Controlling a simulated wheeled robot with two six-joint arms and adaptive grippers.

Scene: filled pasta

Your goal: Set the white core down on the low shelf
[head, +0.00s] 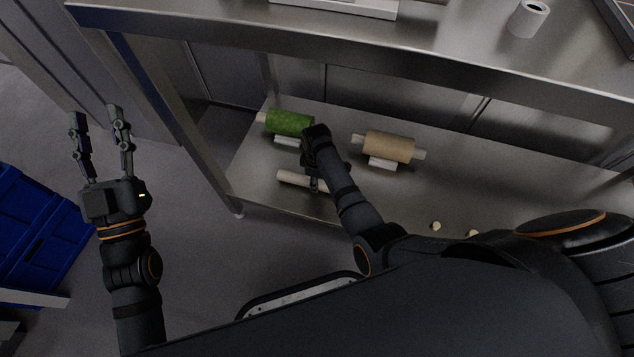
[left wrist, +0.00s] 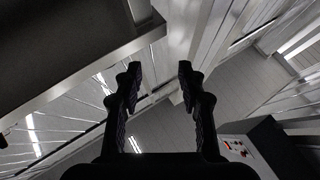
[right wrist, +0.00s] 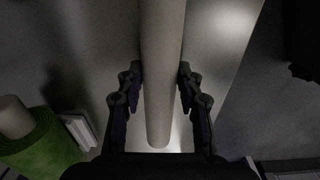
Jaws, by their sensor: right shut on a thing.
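The white core (head: 296,179) is a plain pale cylinder lying level over the front left part of the low shelf (head: 480,188). My right gripper (head: 314,183) reaches down from above and is shut on it. In the right wrist view the white core (right wrist: 162,60) runs lengthwise between the two fingers. I cannot tell whether its underside touches the shelf. My left gripper (head: 97,114) is open and empty, out to the left of the steel table; its spread fingers (left wrist: 160,75) also show in the left wrist view.
A green roll (head: 289,123) and a tan roll (head: 388,146) rest on white supports behind the core. Two small pale round pieces (head: 436,226) show near the front edge. The upper tabletop (head: 450,50) overhangs the shelf. Blue crates (head: 35,225) stand left.

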